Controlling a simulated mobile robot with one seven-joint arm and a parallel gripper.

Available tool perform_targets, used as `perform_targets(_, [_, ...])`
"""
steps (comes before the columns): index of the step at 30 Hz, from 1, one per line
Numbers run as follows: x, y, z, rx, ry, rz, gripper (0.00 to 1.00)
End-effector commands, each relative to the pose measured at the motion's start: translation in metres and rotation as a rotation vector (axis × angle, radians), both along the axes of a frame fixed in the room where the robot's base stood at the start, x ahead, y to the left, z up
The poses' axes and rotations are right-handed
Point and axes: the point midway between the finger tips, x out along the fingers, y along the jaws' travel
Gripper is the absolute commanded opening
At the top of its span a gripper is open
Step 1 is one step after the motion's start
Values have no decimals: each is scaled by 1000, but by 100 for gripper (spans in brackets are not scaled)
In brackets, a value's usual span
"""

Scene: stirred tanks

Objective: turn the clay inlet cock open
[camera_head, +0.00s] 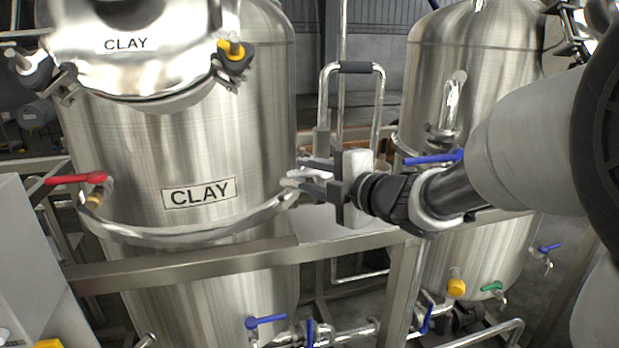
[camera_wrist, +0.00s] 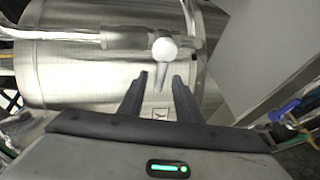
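The large steel tank marked CLAY (camera_head: 150,140) stands at the left in the head view. A bright pipe curves around its front and ends by my gripper (camera_head: 308,178). In the wrist view a pale round knob with a short lever (camera_wrist: 164,52) sits on a pipe across the tank; it may be the clay inlet cock, but no label on it shows. My gripper (camera_wrist: 160,77) is open there, with its two dark fingers apart. The lever's end appears between the fingertips; I cannot tell whether they touch. In the head view the fingers largely hide this spot.
A red-handled cock (camera_head: 75,179) is at the tank's left. Blue-handled cocks (camera_head: 266,321) sit low near the pipes. A steel frame rail (camera_head: 190,264) crosses in front of the tank. A second tank (camera_head: 478,85) stands at the right behind my arm.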

Motion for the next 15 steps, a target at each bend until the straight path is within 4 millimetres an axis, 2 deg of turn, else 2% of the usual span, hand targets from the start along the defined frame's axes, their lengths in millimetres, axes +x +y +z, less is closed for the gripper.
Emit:
perform_targets(6, [19,16,-5,0,1,1,31])
perform_targets(15, [24,19,-5,1,1,-1,31])
